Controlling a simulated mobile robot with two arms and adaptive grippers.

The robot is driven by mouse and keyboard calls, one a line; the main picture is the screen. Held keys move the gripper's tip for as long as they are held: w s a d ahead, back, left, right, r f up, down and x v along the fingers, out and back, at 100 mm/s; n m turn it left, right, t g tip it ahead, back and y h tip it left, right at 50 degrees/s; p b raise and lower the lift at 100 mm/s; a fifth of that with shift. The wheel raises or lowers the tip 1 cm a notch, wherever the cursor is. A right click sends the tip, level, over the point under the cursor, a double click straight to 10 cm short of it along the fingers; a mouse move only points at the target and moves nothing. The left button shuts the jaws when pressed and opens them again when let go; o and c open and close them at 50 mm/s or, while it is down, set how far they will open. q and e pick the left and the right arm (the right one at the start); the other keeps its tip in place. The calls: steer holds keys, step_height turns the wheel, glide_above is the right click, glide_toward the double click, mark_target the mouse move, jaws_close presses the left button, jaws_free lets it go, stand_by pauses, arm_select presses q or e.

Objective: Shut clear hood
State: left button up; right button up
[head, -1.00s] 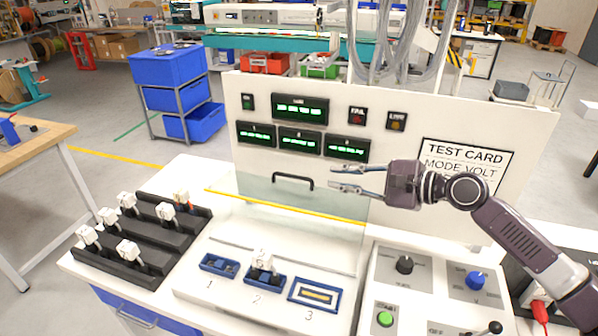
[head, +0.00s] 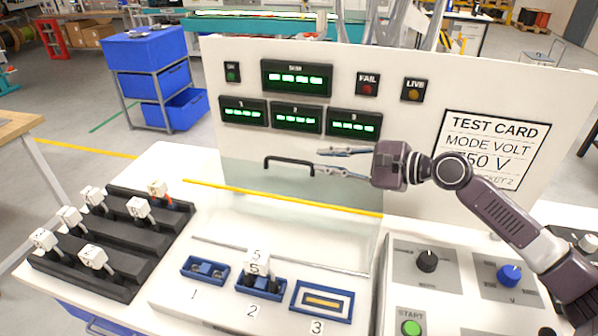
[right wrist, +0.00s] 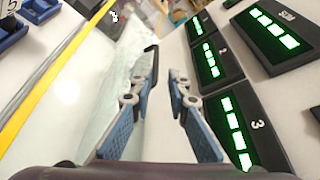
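The clear hood (head: 345,192) stands raised in front of the white panel, with a yellow strip along its lower edge and a black handle (head: 288,160) near its top. In the right wrist view, the handle (right wrist: 151,58) shows near the tip of the left-hand finger. My right gripper (head: 320,161) is open and empty, its fingertips by the handle's right end. In the right wrist view, the gripper (right wrist: 163,76) has a clear gap between its fingers. I cannot tell whether a finger touches the handle. My left gripper is out of view.
Below the hood are blue sockets, socket 1 (head: 205,269), socket 2 with a white piece (head: 257,264) in it, and socket 3 (head: 322,302). A black rack (head: 120,246) with white-topped pieces stands left. A control box with knobs (head: 427,260) stands right.

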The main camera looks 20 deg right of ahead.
mark_target(301, 162)
steer(key=shift+w+f, duration=0.1)
steer(key=shift+f, duration=0.6)
steer(key=shift+w, duration=0.1)
steer(key=shift+w+a+p, duration=0.3)
steer(key=shift+w+a, duration=0.25)
steer(key=shift+a, duration=0.05)
steer(key=p+x, duration=0.1)
steer(key=x, duration=0.4)
steer(key=shift+w, duration=0.1)
steer(key=shift+w+a+f+p, duration=0.2)
steer(key=shift+p, duration=0.1)
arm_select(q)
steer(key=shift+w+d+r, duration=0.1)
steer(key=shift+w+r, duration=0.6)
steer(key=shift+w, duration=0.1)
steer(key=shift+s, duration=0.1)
arm_select(e)
steer(key=shift+f, duration=0.1)
steer(key=shift+c, duration=0.3)
jaws_close()
